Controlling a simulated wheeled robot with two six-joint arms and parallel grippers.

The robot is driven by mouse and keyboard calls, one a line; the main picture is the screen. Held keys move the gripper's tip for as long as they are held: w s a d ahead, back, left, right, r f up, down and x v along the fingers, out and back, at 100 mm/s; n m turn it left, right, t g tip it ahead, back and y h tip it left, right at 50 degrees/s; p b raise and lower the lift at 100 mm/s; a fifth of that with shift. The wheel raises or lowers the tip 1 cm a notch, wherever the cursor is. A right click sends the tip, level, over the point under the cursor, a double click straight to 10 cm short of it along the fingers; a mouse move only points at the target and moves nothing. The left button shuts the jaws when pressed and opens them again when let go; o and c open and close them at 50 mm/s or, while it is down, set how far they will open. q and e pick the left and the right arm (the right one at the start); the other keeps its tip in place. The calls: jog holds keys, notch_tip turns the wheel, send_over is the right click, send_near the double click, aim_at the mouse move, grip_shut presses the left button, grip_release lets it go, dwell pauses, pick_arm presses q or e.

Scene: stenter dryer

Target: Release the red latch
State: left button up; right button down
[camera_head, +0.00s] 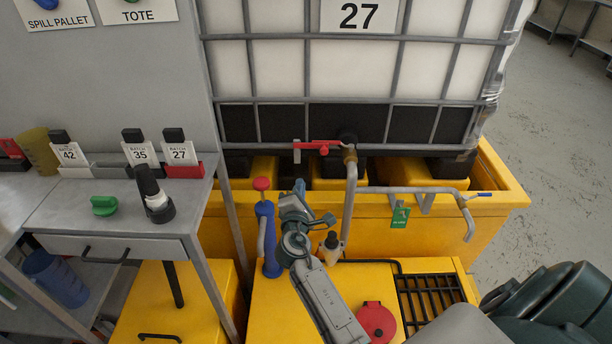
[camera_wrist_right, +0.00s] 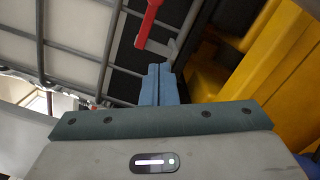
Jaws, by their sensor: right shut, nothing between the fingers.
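A red lever handle (camera_head: 318,146) sits on the brass valve (camera_head: 349,155) at the front of the caged tank; I take it to be the red latch. My left gripper is not in view.
The grey valve pipe (camera_head: 349,205) runs down right of my gripper. A blue hand pump with a red knob (camera_head: 262,184) stands close on its left. The yellow spill pallet (camera_head: 500,197) lies below the tank. A grey bench (camera_head: 95,212) with bottles stands at left.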

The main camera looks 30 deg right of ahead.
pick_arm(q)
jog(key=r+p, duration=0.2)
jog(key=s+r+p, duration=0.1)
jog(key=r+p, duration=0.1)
pick_arm(e)
jog(key=w+d+r, duration=0.2)
jog(key=w+d, duration=0.3)
jog(key=d, duration=0.3)
jog(key=shift+w+d, duration=0.25)
jog(key=shift+w, duration=0.15)
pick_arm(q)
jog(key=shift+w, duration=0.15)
pick_arm(e)
jog(key=shift+w+r, duration=0.1)
